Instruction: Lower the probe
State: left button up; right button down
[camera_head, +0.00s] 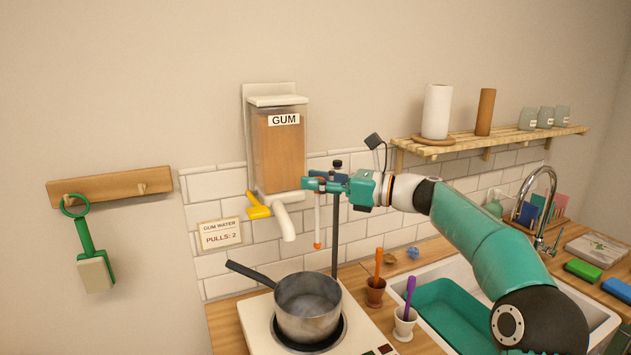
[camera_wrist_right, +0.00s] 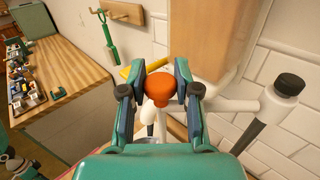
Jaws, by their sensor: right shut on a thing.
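The probe (camera_head: 317,222) is a thin pale rod with an orange tip, hanging upright above the grey saucepan (camera_head: 308,318), clear of its rim. My right gripper (camera_head: 312,184) is at the top of the probe, beside the stand's dark upright rod (camera_head: 335,238). In the right wrist view, my right gripper (camera_wrist_right: 160,90) is shut on the probe's orange-red top knob (camera_wrist_right: 159,86), with a finger on each side. A white arm of the stand (camera_wrist_right: 235,104) reaches toward it from the dark-capped rod (camera_wrist_right: 289,86). My left gripper is not in view.
The saucepan stands on a white hob (camera_head: 258,330). A gum dispenser (camera_head: 278,150) with a yellow lever (camera_head: 258,207) and white spout (camera_head: 286,222) is close left of my right gripper. Two small pots (camera_head: 375,292) (camera_head: 404,325) and a sink (camera_head: 595,318) lie to the right.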

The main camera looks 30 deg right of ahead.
aim_at(318, 248)
notch_tip(318, 248, down, 16)
jog(key=b, duration=0.9)
jog(key=shift+f, duration=0.15)
jog(key=shift+f+b, duration=0.4)
jog(key=shift+f, duration=0.15)
jog(key=c, duration=0.9)
grip_release()
jog(key=shift+o, duration=0.2)
jog(key=v, duration=1.2)
